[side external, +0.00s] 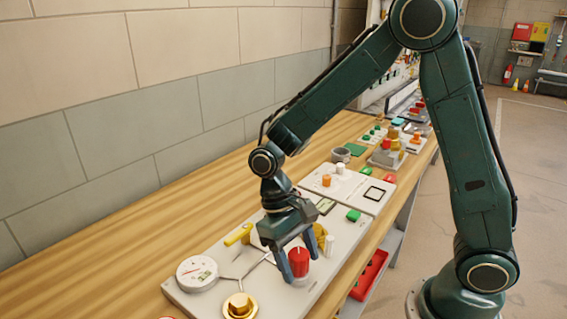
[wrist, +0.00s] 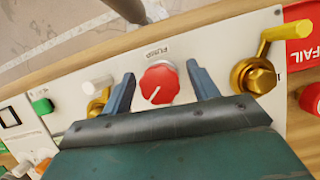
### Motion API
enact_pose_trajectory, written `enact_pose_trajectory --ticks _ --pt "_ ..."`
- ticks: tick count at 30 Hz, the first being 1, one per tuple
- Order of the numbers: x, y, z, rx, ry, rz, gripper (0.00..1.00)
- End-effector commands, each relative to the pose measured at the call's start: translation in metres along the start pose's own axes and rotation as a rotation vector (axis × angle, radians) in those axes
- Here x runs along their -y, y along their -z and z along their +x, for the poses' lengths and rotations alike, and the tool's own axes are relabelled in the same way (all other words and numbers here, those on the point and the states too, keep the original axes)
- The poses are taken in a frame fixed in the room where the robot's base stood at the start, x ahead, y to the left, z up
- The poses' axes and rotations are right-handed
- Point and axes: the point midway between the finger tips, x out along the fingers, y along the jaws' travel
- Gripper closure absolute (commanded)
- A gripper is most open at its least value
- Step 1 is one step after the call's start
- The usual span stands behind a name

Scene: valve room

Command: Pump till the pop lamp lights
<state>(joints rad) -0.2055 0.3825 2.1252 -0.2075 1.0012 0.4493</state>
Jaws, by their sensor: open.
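A red knob (side external: 299,260) with a white pointer line stands on the pale valve panel (side external: 327,267). In the wrist view the red knob (wrist: 158,85) is beside a label that appears to read PUMP. My gripper (side external: 298,268) is open, with one finger on each side of the knob. In the wrist view my gripper (wrist: 160,76) shows gaps between both fingers and the knob. A white dial gauge (side external: 197,272) with a needle sits at the panel's near left. A small white cylinder (side external: 329,245) stands right of the knob. I cannot tell which part is the pop lamp.
A brass fitting (side external: 239,306) sits at the panel's near end, and a yellow lever (side external: 238,234) rises behind the knob. A second panel with an orange knob (side external: 326,181) lies farther along the bench. A red FAIL tray (wrist: 303,50) borders the panel. The bench's left side is clear.

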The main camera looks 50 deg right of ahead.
Motion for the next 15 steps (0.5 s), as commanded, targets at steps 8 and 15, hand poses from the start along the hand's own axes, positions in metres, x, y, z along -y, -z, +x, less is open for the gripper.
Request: enact_pose_trajectory --ticks 8,15 --pt "0.0 0.001 -0.008 -0.001 0.001 -0.001 0.4" --pt "0.0 0.001 -0.034 -0.004 0.002 0.001 0.4"
